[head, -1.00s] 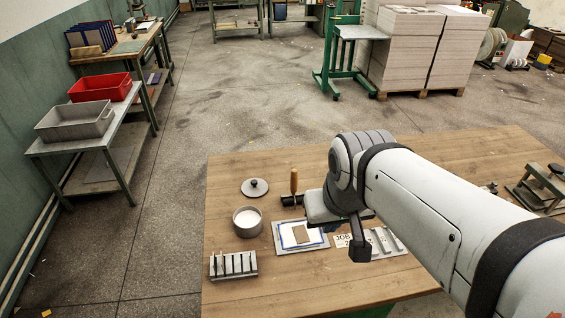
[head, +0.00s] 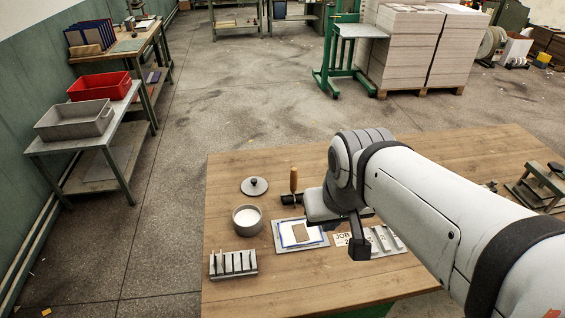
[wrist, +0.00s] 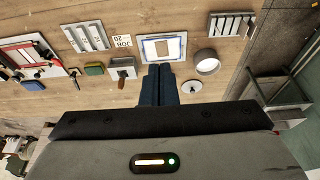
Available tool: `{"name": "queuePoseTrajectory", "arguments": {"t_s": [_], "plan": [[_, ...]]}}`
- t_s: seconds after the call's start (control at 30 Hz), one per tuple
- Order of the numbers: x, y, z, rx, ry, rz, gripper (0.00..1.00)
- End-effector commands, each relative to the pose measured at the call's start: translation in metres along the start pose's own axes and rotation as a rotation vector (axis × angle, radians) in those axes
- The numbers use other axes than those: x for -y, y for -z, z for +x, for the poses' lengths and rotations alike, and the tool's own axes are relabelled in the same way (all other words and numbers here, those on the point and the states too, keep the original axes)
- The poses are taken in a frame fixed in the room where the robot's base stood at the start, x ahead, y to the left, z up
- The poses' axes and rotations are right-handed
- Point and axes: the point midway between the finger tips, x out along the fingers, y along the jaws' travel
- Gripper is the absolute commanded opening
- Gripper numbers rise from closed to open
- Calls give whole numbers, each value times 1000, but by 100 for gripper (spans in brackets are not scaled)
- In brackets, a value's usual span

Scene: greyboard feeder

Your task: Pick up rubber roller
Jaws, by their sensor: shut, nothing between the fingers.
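My gripper (wrist: 158,84) shows in the wrist view as two dark fingers shut together with nothing between them. They reach toward the tray of paper. In the head view my gripper is largely hidden by my arm. An upright wooden handle (head: 293,180) stands just left of my wrist in the head view, with a dark part at its base; I cannot tell for sure that it is the rubber roller. In the wrist view a grey block with a brown piece (wrist: 122,70) lies left of the fingers; I cannot tell what it is.
On the wooden table (head: 230,285) are a pot of white stuff (head: 247,220), its lid (head: 255,187), a slotted rack (head: 233,264), a paper tray (head: 317,244) and a job card (head: 342,240). A framed fixture (head: 540,186) is at right. The table's back is clear.

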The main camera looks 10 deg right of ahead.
Motion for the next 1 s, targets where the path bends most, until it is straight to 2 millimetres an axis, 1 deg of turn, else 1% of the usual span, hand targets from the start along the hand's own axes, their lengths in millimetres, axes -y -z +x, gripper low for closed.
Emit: {"name": "queuePoseTrajectory", "arguments": {"t_s": [0.23, 0.33, 0.43, 0.47, 0.57, 0.63, 0.8, 0.87, 0.9, 0.97, 1.0], "plan": [[0, 0, 0, 0, 0, 0, 1], [0, 3, 0, 3, 0, -2, 9], [0, 16, 1, 16, 0, -14, 17], [0, 23, 1, 22, 0, -19, 20], [0, 52, 6, 48, 1, -45, 28], [-1, 76, 13, 68, 3, -66, 34], [-2, 131, 38, 117, 8, -119, 46], [-2, 150, 50, 134, 10, -138, 46], [-2, 162, 59, 145, 12, -150, 46], [-2, 179, 74, 162, 15, -169, 46], [-3, 190, 85, 173, 17, -181, 46]]}}
